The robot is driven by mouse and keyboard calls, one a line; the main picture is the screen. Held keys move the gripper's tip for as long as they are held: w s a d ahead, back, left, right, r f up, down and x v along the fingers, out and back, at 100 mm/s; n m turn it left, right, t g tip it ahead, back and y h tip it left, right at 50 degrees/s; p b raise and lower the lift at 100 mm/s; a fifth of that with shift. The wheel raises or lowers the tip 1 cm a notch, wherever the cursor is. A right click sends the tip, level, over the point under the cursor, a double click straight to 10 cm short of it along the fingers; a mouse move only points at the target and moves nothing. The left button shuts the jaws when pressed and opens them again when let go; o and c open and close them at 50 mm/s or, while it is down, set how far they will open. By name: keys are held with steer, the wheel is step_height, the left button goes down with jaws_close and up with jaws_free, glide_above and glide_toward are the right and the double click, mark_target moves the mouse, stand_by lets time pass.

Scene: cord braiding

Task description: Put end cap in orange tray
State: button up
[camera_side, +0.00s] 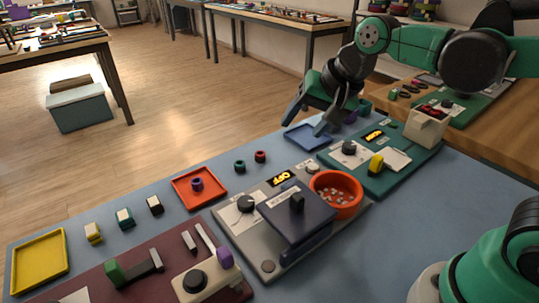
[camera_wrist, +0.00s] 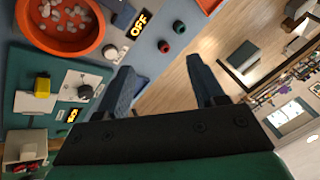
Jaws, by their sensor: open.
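The orange tray (camera_side: 179,195) lies flat on the blue mat, and a small purple ring-shaped cap (camera_side: 197,184) stands inside it. A dark green cap (camera_side: 239,166) and a red cap (camera_side: 260,156) stand on the mat right of the tray. I cannot tell from looks alone which is the named end cap. My gripper (camera_side: 307,119) is open and empty above the blue tray (camera_side: 301,143), well right of the orange tray; its fingers also show in the wrist view (camera_wrist: 160,68).
A grey machine (camera_side: 268,266) with an OFF display and an orange bowl (camera_side: 349,207) of pale beads stand in front. A teal panel (camera_side: 413,160) is at right. Small blocks and a yellow tray (camera_side: 40,262) are at left. The mat around the caps is clear.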

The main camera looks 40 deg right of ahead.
steer(key=s+d+f+n+t+h, duration=0.1)
steer(key=s+d+f+n, duration=0.2)
steer(key=s+n, duration=0.2)
steer(key=shift+s+n, duration=0.35)
steer(key=shift+n, duration=0.95)
